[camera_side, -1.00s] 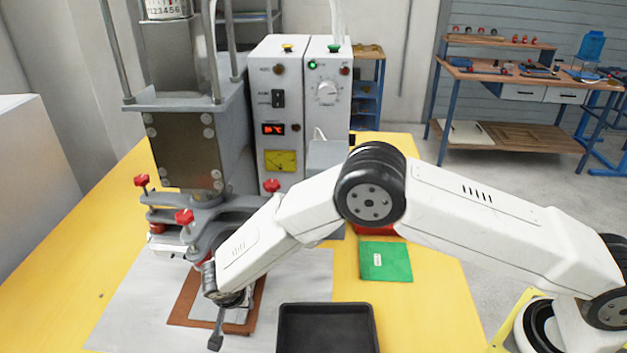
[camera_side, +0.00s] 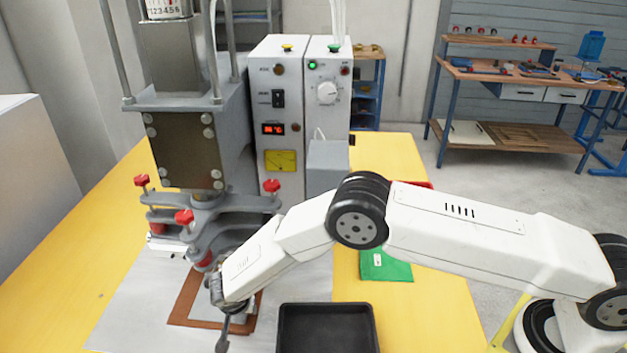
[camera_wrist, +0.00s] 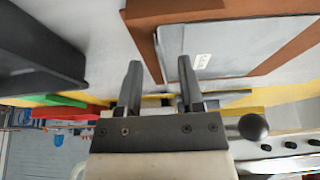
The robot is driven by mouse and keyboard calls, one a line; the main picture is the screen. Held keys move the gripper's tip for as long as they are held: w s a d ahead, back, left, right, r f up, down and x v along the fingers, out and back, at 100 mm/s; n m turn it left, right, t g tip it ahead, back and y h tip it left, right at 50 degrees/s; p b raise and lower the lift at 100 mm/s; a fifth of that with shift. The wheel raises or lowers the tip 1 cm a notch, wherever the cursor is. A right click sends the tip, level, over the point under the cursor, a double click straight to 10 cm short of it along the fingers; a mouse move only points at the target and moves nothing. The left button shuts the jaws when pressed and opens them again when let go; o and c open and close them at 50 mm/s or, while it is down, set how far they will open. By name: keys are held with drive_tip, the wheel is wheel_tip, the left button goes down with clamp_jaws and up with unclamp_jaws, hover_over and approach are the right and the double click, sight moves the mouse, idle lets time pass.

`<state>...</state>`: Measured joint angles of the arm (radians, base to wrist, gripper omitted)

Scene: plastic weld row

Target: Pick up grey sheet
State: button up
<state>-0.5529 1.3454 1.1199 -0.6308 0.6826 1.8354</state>
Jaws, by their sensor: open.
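The grey sheet (camera_wrist: 225,48) is flat with a small white label. It lies within a brown frame (camera_wrist: 147,38), just beyond and right of my fingertips in the wrist view. In the side view my arm hides much of the sheet, and the brown frame (camera_side: 184,302) lies on the light work surface below the press. My gripper (camera_wrist: 158,68) is open, with nothing between its two fingers. In the side view my gripper (camera_side: 222,342) hangs pointing down at the near edge of the frame. I cannot tell whether it touches anything.
A black tray (camera_side: 326,308) stands right of the frame and also shows in the wrist view (camera_wrist: 35,62). The press (camera_side: 205,206) with red knobs rises behind the frame. A green cloth (camera_side: 384,268) lies on the yellow table (camera_side: 440,318) beyond the tray.

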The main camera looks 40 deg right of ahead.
drive_tip(key=shift+x, duration=0.9)
clamp_jaws()
